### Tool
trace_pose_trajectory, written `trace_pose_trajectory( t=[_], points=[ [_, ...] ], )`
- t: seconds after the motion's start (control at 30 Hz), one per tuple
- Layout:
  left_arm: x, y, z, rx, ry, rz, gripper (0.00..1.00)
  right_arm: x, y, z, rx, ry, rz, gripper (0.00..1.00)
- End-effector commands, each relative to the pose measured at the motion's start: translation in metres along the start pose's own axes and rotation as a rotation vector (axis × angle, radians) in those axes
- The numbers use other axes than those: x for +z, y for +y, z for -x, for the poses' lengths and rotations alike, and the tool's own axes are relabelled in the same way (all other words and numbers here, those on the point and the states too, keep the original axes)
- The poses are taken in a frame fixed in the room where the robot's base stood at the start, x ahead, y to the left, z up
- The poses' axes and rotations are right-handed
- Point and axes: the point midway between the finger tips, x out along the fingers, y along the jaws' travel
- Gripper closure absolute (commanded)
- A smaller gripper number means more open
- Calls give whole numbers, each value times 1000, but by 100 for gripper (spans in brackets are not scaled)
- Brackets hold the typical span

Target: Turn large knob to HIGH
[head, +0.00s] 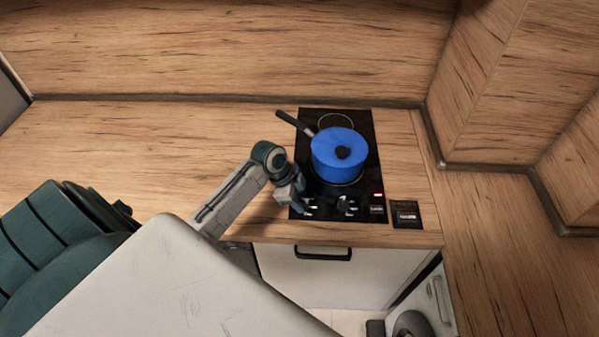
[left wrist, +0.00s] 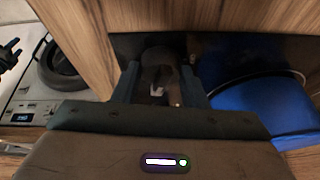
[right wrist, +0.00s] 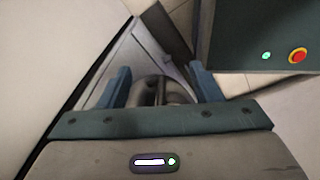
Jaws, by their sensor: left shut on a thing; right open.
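The black cooktop (head: 308,118) is set in the wooden counter, with its controls along the front edge. My left gripper (head: 300,205) is at the front left corner of the cooktop, over the left control. In the left wrist view my left gripper (left wrist: 160,88) is shut on a dark round knob (left wrist: 160,62) with a pale mark, one finger on each side. In the head view the gripper hides most of that knob. A second dark knob (head: 345,205) with white markings stands to the right. The knob's setting cannot be read. My right gripper (right wrist: 162,85) is open, well away from the cooktop.
A blue lidded pot (head: 338,165) stands on the cooktop, its dark handle pointing to the back left. A red light (head: 378,195) shows at the right. A small dark panel (head: 406,214) lies right of the cooktop. The counter to the left is clear.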

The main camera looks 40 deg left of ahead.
Motion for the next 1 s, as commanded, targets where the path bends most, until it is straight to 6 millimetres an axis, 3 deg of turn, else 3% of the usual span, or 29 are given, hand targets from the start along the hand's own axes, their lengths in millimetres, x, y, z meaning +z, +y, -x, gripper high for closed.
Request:
trace_pose_trajectory(
  t=[0.6, 1.0],
  points=[
    [1, -5, -2, 208, 31, -511, 84, 3, -2, -34, 1, 0, 0, 42],
    [0, -5, -1, 284, 41, -690, 84, 4, -1, -45, 3, 0, 1, 42]
  ],
)
